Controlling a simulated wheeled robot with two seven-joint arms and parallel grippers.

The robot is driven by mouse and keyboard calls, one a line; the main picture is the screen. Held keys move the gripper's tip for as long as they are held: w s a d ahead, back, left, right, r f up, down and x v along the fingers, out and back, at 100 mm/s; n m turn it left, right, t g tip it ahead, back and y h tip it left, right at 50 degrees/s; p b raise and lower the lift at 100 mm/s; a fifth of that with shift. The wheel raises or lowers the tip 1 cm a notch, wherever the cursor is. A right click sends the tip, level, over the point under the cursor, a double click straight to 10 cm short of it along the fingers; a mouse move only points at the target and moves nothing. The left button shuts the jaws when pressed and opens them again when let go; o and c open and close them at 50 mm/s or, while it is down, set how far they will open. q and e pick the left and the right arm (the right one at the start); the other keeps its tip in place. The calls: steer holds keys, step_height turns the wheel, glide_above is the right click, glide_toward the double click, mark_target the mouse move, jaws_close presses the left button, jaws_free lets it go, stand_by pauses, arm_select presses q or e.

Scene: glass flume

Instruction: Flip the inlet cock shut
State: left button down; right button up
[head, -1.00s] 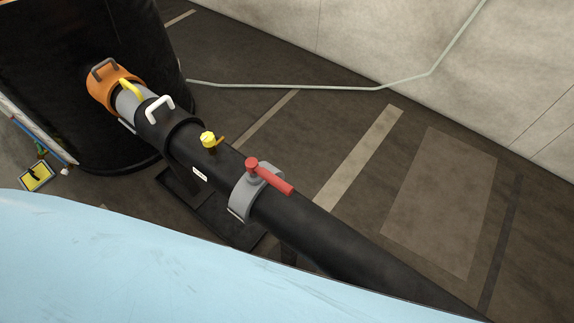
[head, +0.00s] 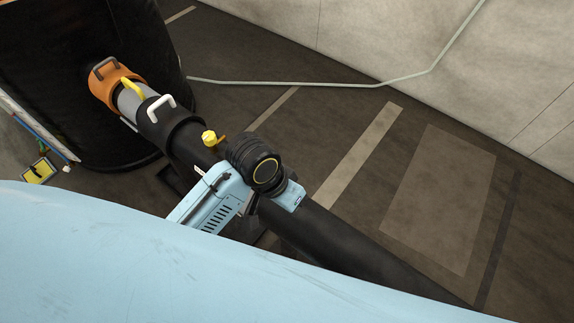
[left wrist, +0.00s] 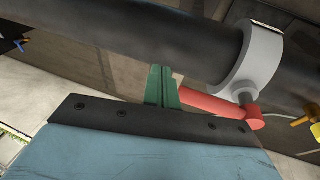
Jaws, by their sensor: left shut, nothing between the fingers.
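The cock with a red lever (left wrist: 212,113) sits on a grey collar (left wrist: 250,68) around the black pipe (left wrist: 130,40) in the left wrist view. The lever lies roughly along the pipe. My left gripper (left wrist: 162,75) has green fingers, shut and empty, at the free end of the lever. I cannot tell whether they touch it. In the head view my left arm hides the red lever and collar, and the fingers are out of sight behind it. A smaller yellow cock (head: 209,138) stands on the pipe just up-left of my arm. My right gripper is not in view.
A black tank (head: 85,80) stands at the pipe's upper-left end. An orange collar (head: 113,85) and a black sleeve with a white handle (head: 161,106) lie along the pipe. A pale hose (head: 320,87) runs across the floor near the wall. Floor right of the pipe is clear.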

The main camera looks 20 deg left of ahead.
arm_select(q)
steer(key=w+d+r+m+g+y, duration=0.1)
steer(key=w+d+r+g, duration=0.15)
steer(key=w, duration=0.45)
steer(key=w+a+r+y, duration=0.1)
steer(key=w+a+r, duration=0.1)
steer(key=w, duration=0.2)
steer(key=w+a+r+n+g+y, duration=0.1)
steer(key=w+r+y, duration=0.1)
steer(key=w, duration=0.2)
steer(key=shift+w+a+r, duration=0.2)
steer(key=shift+a+r, duration=0.15)
steer(key=shift+a, duration=0.05)
steer(key=shift+g, duration=0.25)
steer(key=s+a+f, duration=0.2)
steer(key=s+f, duration=0.4)
steer(key=f, duration=0.3)
steer(key=shift+p, duration=0.35)
steer(key=shift+a, duration=0.1)
